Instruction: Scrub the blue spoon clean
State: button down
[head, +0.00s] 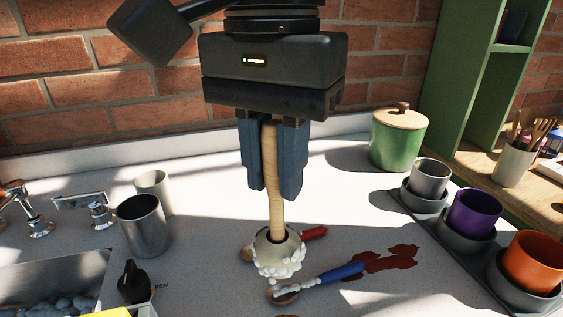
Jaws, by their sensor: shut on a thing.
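The blue spoon (345,271) lies on the pale counter in the head view, its blue handle to the right and its bowl at lower left. White foam dots lie along its neck and bowl. My gripper (273,190) is shut on the upright wooden handle of a scrub brush (275,215). The foam-covered brush head is low, just behind and left of the blue spoon's neck. I cannot tell whether the head touches the spoon. A red-handled spoon (314,233) lies behind, partly hidden by the brush head.
A red stain (390,259) lies right of the blue spoon. Metal cups (143,224), a tap (90,207) and a sink (50,283) are at left. A green canister (397,142) and a dark tray (457,250) with cups stand at right.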

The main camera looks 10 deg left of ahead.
jog(key=shift+r+p, duration=0.5)
jog(key=shift+r, duration=0.6)
dwell(0.9)
